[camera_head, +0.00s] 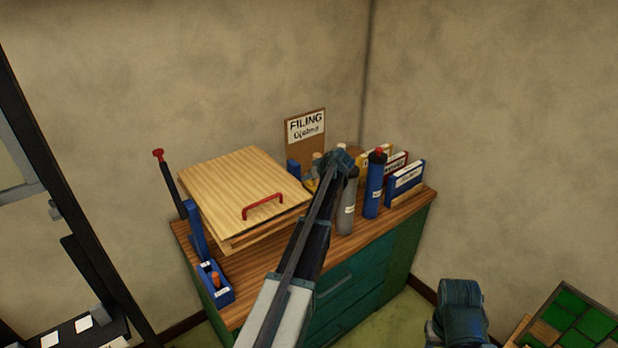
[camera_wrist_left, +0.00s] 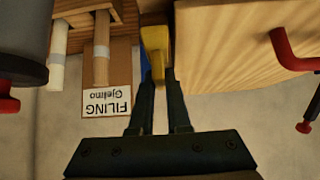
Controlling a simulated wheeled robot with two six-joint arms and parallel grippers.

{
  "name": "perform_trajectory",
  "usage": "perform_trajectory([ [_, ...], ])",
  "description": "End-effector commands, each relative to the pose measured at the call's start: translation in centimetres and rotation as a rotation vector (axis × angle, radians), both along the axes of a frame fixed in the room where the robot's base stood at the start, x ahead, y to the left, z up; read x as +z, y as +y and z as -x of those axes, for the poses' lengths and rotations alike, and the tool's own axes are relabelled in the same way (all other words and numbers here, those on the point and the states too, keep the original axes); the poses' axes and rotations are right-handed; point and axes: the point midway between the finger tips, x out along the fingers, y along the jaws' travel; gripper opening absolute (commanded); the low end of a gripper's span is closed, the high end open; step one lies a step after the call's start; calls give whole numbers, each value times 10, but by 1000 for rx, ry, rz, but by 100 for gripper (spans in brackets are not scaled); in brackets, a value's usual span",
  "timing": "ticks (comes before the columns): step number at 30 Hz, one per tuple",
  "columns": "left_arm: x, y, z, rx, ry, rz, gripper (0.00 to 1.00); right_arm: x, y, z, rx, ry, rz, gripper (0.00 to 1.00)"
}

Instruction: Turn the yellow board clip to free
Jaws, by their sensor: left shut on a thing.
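The yellow board clip (camera_wrist_left: 156,50) stands at the edge of the pale wooden board (camera_wrist_left: 225,60) in the left wrist view. My left gripper (camera_wrist_left: 160,82) is shut on the clip, with one dark finger on each side of it. In the head view the wooden board (camera_head: 232,180) with its red handle (camera_head: 263,206) lies on the cabinet. My left gripper (camera_head: 338,163) is beyond the board's right side. A bit of yellow (camera_head: 310,185) shows there, partly hidden by my arm. No fingers of my right gripper can be seen.
A grey bottle (camera_head: 347,212), a blue bottle (camera_head: 375,188) and upright binders (camera_head: 405,182) stand right of my left arm. A filing sign (camera_head: 305,128) stands behind. A blue holder (camera_head: 215,284) sits at the cabinet's (camera_head: 405,250) left front, near a red-topped lever (camera_head: 170,182).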

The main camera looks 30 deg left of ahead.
Motion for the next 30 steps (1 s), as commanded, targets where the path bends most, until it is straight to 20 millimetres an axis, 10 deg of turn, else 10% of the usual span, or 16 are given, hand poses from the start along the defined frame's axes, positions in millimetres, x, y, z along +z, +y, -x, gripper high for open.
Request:
perform_trajectory([
  [20, -1, -1, 1, 57, -1, 7, 0, 0, 0, 0, 0, 0, 0, 50],
  [21, -1, -1, 1, 57, -1, 7, 19, 0, 0, 0, 0, 0, 0, 50],
  [25, -1, -1, 1, 57, 0, 6, 42, 0, 0, 0, 0, 0, 0, 50],
  [30, -1, -1, 1, 56, -1, 5, 45, 0, 0, 0, 0, 0, 0, 50],
])
